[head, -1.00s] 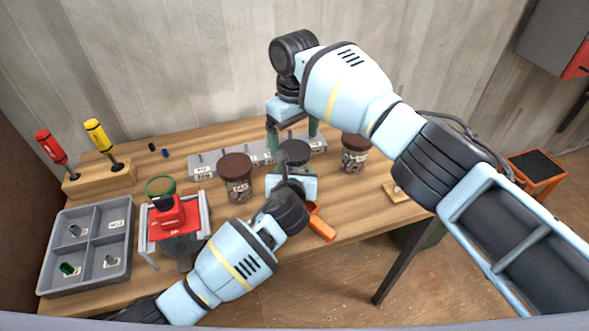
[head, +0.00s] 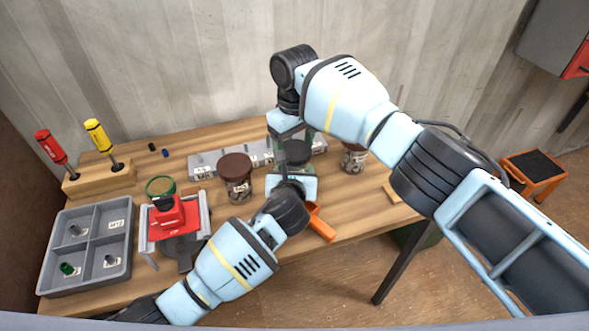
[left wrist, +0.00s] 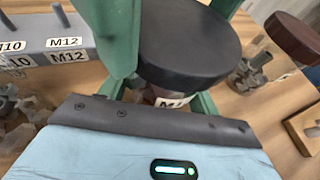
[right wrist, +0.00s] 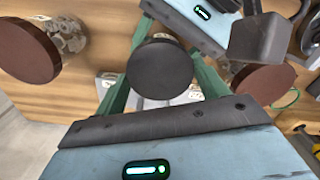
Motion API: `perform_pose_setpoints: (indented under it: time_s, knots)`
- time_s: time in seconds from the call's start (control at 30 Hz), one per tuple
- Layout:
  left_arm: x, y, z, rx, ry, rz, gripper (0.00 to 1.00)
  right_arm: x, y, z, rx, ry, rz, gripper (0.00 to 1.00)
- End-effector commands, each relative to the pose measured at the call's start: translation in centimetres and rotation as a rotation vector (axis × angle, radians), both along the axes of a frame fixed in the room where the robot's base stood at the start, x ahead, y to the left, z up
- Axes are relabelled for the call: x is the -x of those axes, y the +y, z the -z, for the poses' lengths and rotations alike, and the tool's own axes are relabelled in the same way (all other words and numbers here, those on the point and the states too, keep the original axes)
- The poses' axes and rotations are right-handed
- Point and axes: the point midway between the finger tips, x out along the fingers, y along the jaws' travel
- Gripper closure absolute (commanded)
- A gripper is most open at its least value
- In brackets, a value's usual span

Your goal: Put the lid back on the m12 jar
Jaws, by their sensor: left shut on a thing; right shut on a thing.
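The black lid (head: 299,152) sits at or just above the top of the jar near the table's middle; it also shows in the left wrist view (left wrist: 187,45) and right wrist view (right wrist: 160,70). I cannot tell if it is fully seated. My right gripper (head: 291,148) comes down from above, its green fingers shut on the lid's sides. My left gripper (head: 290,170) is shut on the jar low down from the front. The jar is mostly hidden; a partly covered label starting with M (left wrist: 172,102) shows under the lid.
Brown-lidded jars stand left (head: 237,178) and right (head: 353,158) of the grippers. A grey rack (head: 205,165) with M10 and M12 labels lies behind. An orange scoop (head: 320,224) is at the front edge. A grey divided tray (head: 89,243) and red device (head: 172,215) are left.

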Motion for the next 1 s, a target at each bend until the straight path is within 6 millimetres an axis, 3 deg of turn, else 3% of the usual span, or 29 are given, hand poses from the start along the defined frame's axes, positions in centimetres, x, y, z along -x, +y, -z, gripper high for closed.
perform_pose_setpoints:
  time_s: [0.17, 0.2, 0.4, 0.77, 1.0]
  knots:
    - [0.0, 0.0, 0.2, -0.002, 0.003, -0.001, 1.00, 0.0, 0.0, 0.0, -0.001, 0.001, 0.003, 0.55]
    - [0.0, 0.0, 0.2, -0.002, 0.003, -0.001, 1.00, 0.0, 0.0, 0.0, -0.001, 0.001, 0.003, 0.25]
    - [0.0, 0.0, 0.2, -0.002, 0.003, -0.001, 1.00, 0.0, 0.0, 0.0, 0.000, 0.000, 0.003, 0.02]
    - [0.0, 0.0, 0.2, -0.002, 0.003, -0.001, 1.00, 0.0, 0.0, -0.7, 0.000, 0.000, 0.003, 0.02]
    - [0.0, 0.0, 0.2, -0.002, 0.003, -0.001, 1.00, 0.0, 0.1, -4.7, -0.002, -0.004, 0.002, 0.02]
